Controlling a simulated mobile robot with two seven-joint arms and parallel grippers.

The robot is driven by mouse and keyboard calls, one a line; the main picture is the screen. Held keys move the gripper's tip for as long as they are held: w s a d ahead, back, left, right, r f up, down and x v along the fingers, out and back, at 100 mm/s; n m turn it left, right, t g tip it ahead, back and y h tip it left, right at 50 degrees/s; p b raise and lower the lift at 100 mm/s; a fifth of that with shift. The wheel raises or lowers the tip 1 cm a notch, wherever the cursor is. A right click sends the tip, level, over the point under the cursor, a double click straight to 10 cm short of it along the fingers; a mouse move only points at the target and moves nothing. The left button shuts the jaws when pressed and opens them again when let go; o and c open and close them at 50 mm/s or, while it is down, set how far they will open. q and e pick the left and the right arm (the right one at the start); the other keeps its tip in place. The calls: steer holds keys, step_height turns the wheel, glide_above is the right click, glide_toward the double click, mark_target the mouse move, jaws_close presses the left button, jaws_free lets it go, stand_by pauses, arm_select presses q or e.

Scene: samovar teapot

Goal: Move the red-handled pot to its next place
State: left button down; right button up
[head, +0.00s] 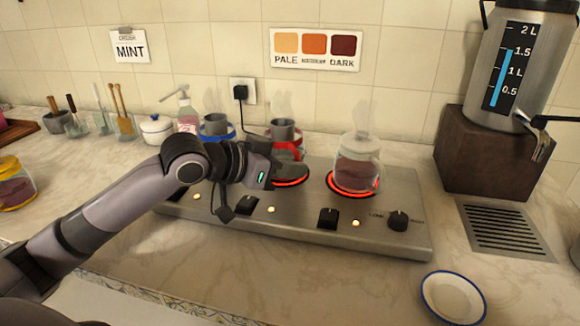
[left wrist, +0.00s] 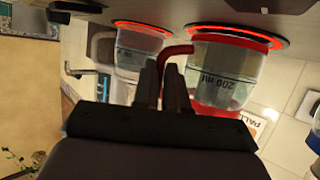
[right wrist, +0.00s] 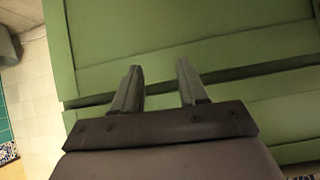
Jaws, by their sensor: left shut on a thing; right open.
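The red-handled pot (head: 289,152) is at a glowing burner in the middle of the stove, partly hidden by my left arm. In the left wrist view it is a clear pot (left wrist: 222,75) with red bands and a "200 ml" mark, beside a glowing ring. I cannot tell whether it rests on the burner. My left gripper (head: 262,170) is shut on its red handle (left wrist: 174,51); the fingers also show in the left wrist view (left wrist: 172,68). My right gripper (right wrist: 158,70) is open and empty, facing green panels; it is outside the head view.
A blue-banded pot (head: 215,126) is behind my arm. A metal urn (head: 517,60) stands on a brown block (head: 490,165) beside a drain grate (head: 507,230). A blue-rimmed dish (head: 453,297) lies front right.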

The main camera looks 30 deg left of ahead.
arm_select(q)
steer(key=c, duration=1.1)
jaws_free()
steer(key=shift+f, duration=0.1)
steer(key=shift+c, duration=0.2)
steer(key=shift+r, duration=0.2)
steer(key=shift+s+a, duration=0.2)
steer(key=v, duration=0.5)
steer(key=shift+s+a+r, duration=0.1)
steer(key=shift+s, duration=0.25)
steer(key=shift+s+a+r+b, duration=0.2)
steer(key=shift+s+a+b, duration=0.2)
steer(key=shift+s+b, duration=0.1)
steer(key=shift+v, duration=0.85)
steer(key=b+v, duration=0.1)
steer(key=v, duration=0.1)
steer(key=shift+s+r, duration=0.25)
